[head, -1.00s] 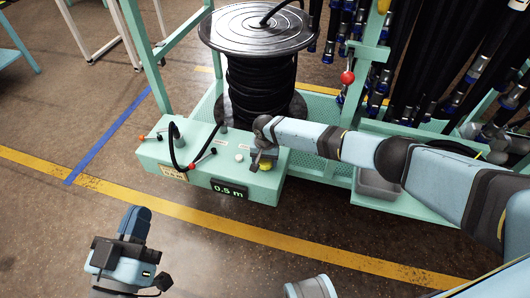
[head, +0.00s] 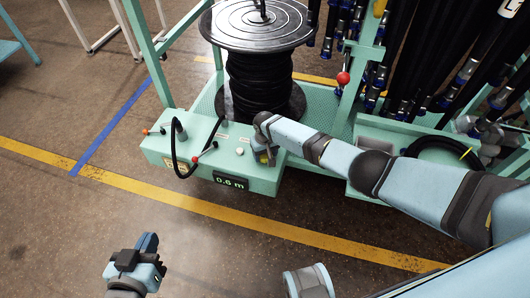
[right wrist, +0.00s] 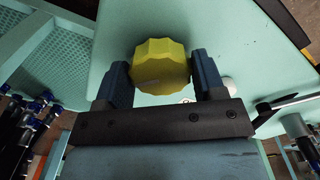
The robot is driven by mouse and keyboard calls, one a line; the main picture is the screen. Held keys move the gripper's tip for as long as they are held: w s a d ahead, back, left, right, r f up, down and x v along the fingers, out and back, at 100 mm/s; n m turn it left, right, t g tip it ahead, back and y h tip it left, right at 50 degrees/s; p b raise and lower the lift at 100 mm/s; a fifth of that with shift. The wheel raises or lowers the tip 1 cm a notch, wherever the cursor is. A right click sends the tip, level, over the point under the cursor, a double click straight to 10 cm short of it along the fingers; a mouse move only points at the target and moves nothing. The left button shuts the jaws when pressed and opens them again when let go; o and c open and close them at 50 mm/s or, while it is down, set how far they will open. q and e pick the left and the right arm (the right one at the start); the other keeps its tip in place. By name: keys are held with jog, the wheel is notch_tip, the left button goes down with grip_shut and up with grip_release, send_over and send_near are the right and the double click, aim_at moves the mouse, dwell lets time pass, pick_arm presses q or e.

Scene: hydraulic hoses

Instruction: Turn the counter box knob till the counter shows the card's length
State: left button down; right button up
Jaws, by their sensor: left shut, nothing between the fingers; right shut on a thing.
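The mint counter box (head: 205,172) stands at the front of the mint frame. Its dark display (head: 231,182) reads 0.6 m in green. A small yellowish card (head: 177,165) is on the box front, left of the display; a black hose loop partly covers it and I cannot read its writing. The yellow faceted knob (right wrist: 160,64) sits between the two fingers of my right gripper (right wrist: 160,80), which is shut on it. In the head view my right gripper (head: 265,157) largely hides the knob at the box's right end. My left gripper (head: 149,244) is shut and empty, over the floor.
A reel of black hose (head: 261,75) stands behind the box. Small levers and a white button (head: 239,151) are on the box top. Several hoses hang at the right, near a red-knobbed lever (head: 343,78). The floor in front is clear.

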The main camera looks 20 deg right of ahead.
pick_arm(q)
jog(key=shift+f, duration=0.1)
pick_arm(e)
jog(key=shift+n, duration=0.3)
jog(key=o, duration=0.9)
jog(key=shift+r, duration=0.15)
jog(key=shift+w+r+p, duration=0.1)
jog(key=shift+r+p, duration=0.25)
notch_tip(320, 180, up, 3)
jog(key=shift+r+p, duration=0.1)
jog(key=shift+p, duration=0.75)
pick_arm(q)
jog(key=a+f+g+p, duration=0.1)
jog(key=s+y+p, duration=0.1)
jog(key=p, duration=0.1)
jog(key=shift+s+a+f+g, duration=0.15)
jog(key=shift+a+f+g, duration=0.2)
jog(key=shift+a+g, duration=0.05)
pick_arm(e)
notch_tip(320, 180, up, 10)
